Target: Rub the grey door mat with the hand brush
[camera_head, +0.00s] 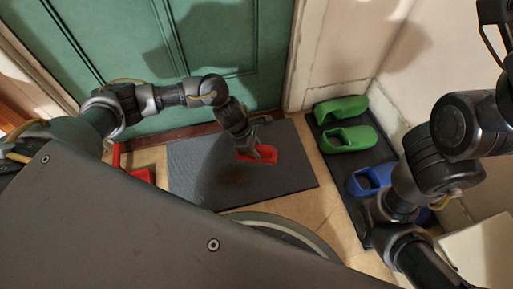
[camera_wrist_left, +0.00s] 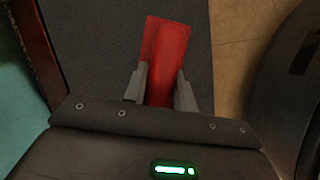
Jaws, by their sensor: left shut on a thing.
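The grey door mat (camera_head: 295,172) lies on the tiled floor in front of the green door. The red hand brush (camera_head: 267,154) is over the mat's middle right. My left gripper (camera_head: 250,151) points down and is shut on the brush. In the left wrist view the brush (camera_wrist_left: 168,50) sits between the two fingers of my left gripper (camera_wrist_left: 160,85), with the mat (camera_wrist_left: 100,45) behind it. I cannot tell whether the bristles touch the mat. My right gripper is out of view; only my right arm shows.
A red dustpan-like object (camera_head: 142,175) stands left of the mat. Green clogs (camera_head: 350,139) and blue clogs (camera_head: 368,181) stand on a dark tray (camera_head: 339,190) to the right. The green door (camera_head: 240,45) closes off the back. Bare tiles (camera_head: 312,207) show in front of the mat.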

